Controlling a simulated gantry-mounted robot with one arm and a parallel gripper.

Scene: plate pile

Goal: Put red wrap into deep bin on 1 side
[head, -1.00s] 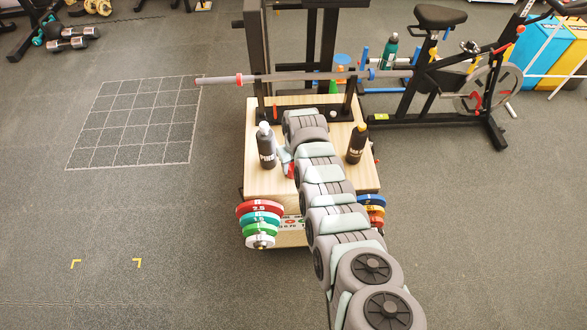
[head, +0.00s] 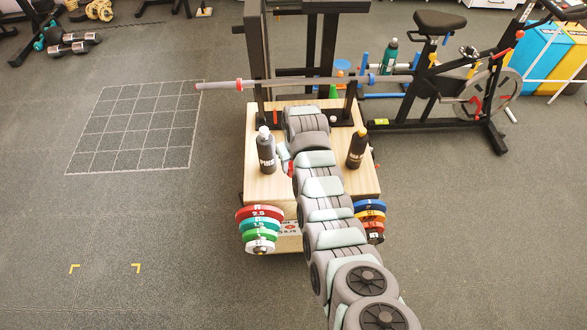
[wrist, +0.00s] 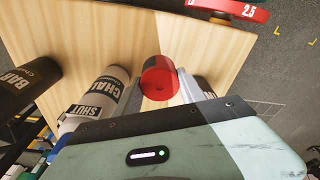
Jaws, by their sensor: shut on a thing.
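The red wrap (wrist: 160,82) is a short red roll. In the wrist view it sits between the two fingertips of my gripper (wrist: 162,90), which is shut on it over the wooden top. In the head view my gripper (head: 284,158) is mostly hidden behind my arm, just right of the left dark bottle, with a bit of red beside it. I cannot make out the deep bin in either view.
The wooden top (head: 263,188) carries a dark bottle on the left (head: 266,152) and another on the right (head: 357,146). A grey-white chalk bottle (wrist: 95,98) stands close to my gripper. Coloured plates (head: 260,228) hang at the left side. A barbell (head: 300,82) crosses behind.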

